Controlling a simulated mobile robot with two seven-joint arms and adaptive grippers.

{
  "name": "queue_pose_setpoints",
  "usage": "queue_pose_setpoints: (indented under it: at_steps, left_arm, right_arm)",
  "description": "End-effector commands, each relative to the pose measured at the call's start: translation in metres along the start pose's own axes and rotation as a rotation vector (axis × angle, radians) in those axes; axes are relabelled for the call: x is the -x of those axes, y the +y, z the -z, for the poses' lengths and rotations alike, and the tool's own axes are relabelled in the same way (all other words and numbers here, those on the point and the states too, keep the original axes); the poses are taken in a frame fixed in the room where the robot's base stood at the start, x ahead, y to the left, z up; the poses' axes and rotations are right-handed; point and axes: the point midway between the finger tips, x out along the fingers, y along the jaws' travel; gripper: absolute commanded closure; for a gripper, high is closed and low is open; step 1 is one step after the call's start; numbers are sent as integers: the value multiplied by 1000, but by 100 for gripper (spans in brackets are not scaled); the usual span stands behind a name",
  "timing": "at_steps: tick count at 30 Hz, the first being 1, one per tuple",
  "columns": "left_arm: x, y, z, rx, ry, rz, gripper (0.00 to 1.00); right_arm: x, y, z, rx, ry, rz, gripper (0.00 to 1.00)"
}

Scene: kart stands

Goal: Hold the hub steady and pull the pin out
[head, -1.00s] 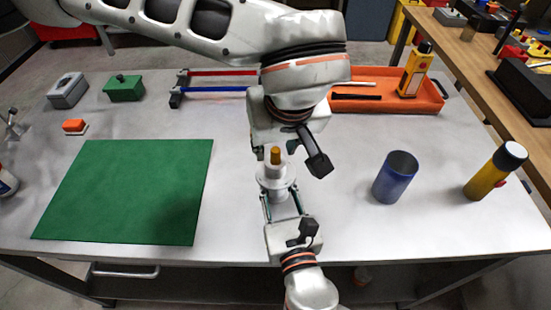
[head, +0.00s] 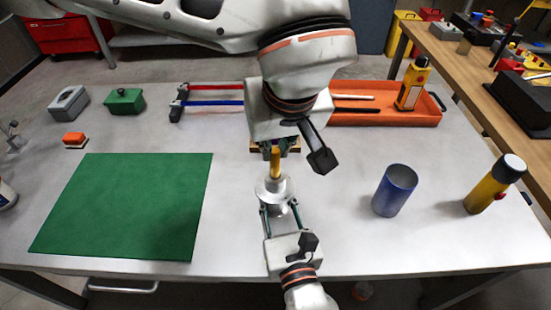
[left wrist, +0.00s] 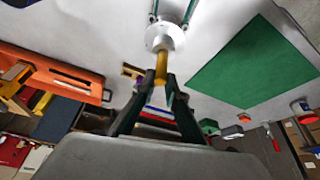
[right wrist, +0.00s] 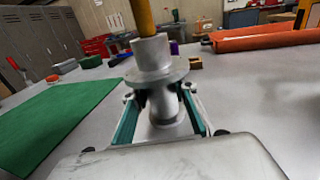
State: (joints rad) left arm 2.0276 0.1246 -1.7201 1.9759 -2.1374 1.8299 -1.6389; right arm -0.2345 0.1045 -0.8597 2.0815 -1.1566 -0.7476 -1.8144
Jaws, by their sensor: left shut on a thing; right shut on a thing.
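The hub (head: 273,188) is a pale grey flanged piece with a collar, upright near the table's front middle. My right gripper (head: 279,208) is shut on its lower body, with fingers on both sides in the right wrist view (right wrist: 162,108). The yellow-brown pin (head: 275,162) stands upright at the collar of the hub; its lower end meets the collar in the right wrist view (right wrist: 143,16). My left gripper (head: 276,146) is shut on the pin's upper part from above, as the left wrist view (left wrist: 173,82) shows. How much pin is inside the hub is hidden.
A green mat (head: 125,205) lies left. A blue cup (head: 394,192) and a yellow flashlight (head: 484,192) stand right. An orange tray (head: 385,117) and red and blue bars (head: 213,102) lie behind. The table between hub and cup is clear.

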Motion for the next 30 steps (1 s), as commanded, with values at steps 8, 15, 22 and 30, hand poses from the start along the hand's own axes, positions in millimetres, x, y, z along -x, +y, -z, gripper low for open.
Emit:
queue_pose_setpoints:
  at_steps: [8,15,22,30]
  left_arm:
    - [46,0,20,2,3,-1,100]
    - [59,0,24,0,0,0,100]
    - [59,0,24,0,0,0,100]
    - [59,0,24,0,0,0,100]
  right_arm:
    - [0,0,0,0,0,0,100]
    - [0,0,0,0,0,0,100]
    - [0,0,0,0,0,0,65]
    - [0,0,0,0,0,0,53]
